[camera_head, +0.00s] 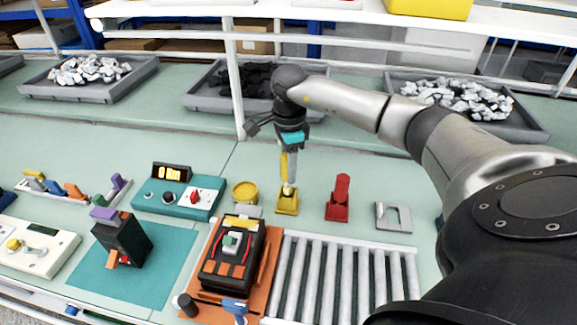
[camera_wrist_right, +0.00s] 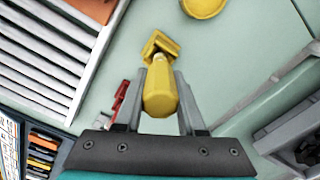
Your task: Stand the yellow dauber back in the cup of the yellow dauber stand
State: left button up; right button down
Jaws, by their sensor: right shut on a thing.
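My right gripper (camera_head: 288,178) is shut on the yellow dauber (camera_head: 292,166), which is upright between its fingers. The yellow dauber stand (camera_head: 287,205) is directly below on the green bench. In the right wrist view, the dauber (camera_wrist_right: 160,92) lies between the fingertips (camera_wrist_right: 163,88), and the stand (camera_wrist_right: 158,44) shows just beyond its far end. The dauber's lower end is at or just above the cup; I cannot tell whether it is inside. The cup is partly hidden by the fingers and dauber. My left gripper is not in view.
A round yellow pot (camera_head: 245,191) stands left of the stand, and a red stand (camera_head: 339,200) right of it. A roller conveyor (camera_head: 345,280) and an orange tray with a black device (camera_head: 232,255) are in front. Trays of rocks (camera_head: 460,100) line the back.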

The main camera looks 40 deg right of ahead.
aim_at(289, 186)
jog(key=shift+f+b, duration=1.7)
jog(key=shift+f, duration=0.65)
jog(key=shift+c, duration=2.1)
grip_release()
jog(key=shift+r, duration=0.1)
notch_tip(289, 186, up, 15)
jog(key=shift+r+p, duration=0.1)
jog(key=shift+p, duration=0.7)
jog(key=shift+r, duration=0.1)
